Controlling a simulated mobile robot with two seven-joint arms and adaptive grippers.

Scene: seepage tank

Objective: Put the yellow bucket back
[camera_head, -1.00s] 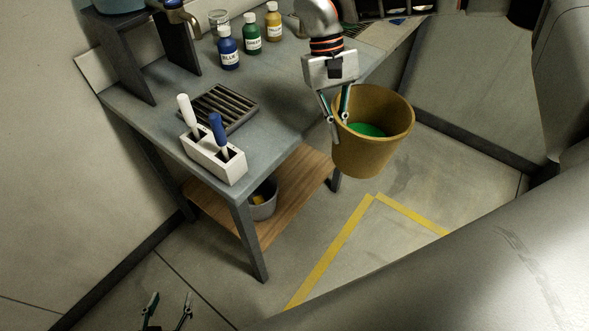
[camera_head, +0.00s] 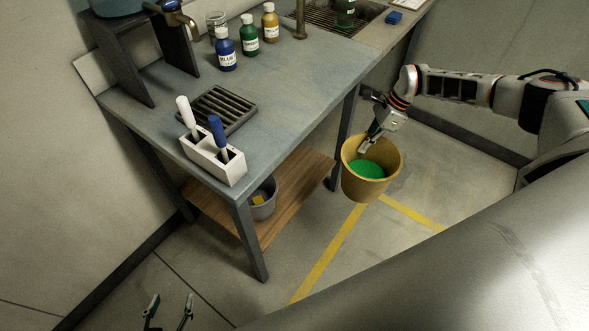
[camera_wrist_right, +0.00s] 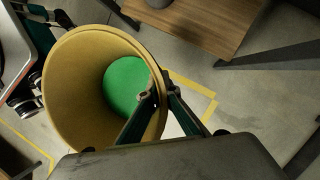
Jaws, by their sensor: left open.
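The yellow bucket (camera_head: 368,188) is upright, with a green patch (camera_head: 369,169) inside. It overlaps the corner of the yellow floor marking (camera_head: 330,245) in the head view; I cannot tell whether it touches the floor. My right gripper (camera_head: 366,147) is shut on its rim, one finger inside and one outside. In the right wrist view, the bucket (camera_wrist_right: 85,60) fills the left half, and the gripper's fingers (camera_wrist_right: 154,98) pinch its near wall. My left gripper (camera_head: 170,303) is open and empty at the bottom left.
The grey table (camera_head: 275,95) carries several bottles, a drain grate (camera_head: 226,108) and a white holder (camera_head: 213,160). A grey bucket (camera_head: 263,203) stands on its wooden lower shelf (camera_head: 300,185). Open floor lies right of the table leg.

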